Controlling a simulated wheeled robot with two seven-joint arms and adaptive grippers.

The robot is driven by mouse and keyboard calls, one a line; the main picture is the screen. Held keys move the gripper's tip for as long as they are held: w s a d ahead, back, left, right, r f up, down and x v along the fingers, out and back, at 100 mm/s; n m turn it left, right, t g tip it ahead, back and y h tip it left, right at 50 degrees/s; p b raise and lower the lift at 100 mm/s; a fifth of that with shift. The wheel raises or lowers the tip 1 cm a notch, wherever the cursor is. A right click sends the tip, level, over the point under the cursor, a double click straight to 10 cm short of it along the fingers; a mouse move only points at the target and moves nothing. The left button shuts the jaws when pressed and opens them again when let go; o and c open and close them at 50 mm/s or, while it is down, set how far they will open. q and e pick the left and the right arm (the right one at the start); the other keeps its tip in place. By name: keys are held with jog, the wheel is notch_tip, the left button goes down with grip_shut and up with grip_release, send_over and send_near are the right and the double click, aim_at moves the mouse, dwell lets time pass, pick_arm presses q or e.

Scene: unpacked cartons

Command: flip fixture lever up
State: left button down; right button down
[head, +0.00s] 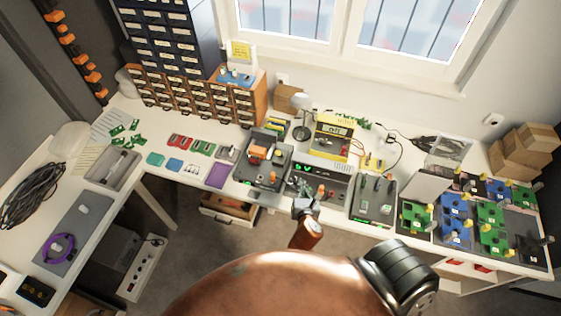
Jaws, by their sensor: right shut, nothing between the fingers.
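My right gripper (305,205) is shut and empty at the front edge of the long white table. It is just in front of a dark unit (338,183) with a green lit display. A grey fixture box (362,212) with dark upright parts on top stands right of the gripper. Another grey box (244,172) holding orange parts stands to its left. The lever is too small to tell apart, so I cannot see whether it is up or down. Whether the gripper touches the unit is also unclear. My left gripper is not in view.
Blue and green circuit boards (489,214) fill the table's right end. A yellow meter (330,138) and a lamp (303,103) stand behind the dark unit. Drawer cabinets (190,98) line the back left. A purple sheet (217,176) lies left of the boxes.

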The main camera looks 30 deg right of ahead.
jog(key=w+a+n, duration=0.1)
jog(key=n, duration=0.1)
jog(key=w+a+n+t, duration=0.1)
jog(key=a+n, duration=0.1)
jog(key=w+a+n+y, duration=0.1)
jog(key=n, duration=0.2)
jog(key=shift+w+a+f+t, duration=0.1)
jog(key=shift+w+a+t, duration=0.1)
jog(key=shift+a+t, duration=0.1)
send_near(279, 153)
jog(key=w+d+f, duration=0.2)
jog(key=w+f, duration=0.2)
jog(key=w, duration=0.1)
jog(key=shift+w+d+f, duration=0.25)
jog(key=shift+d, duration=0.05)
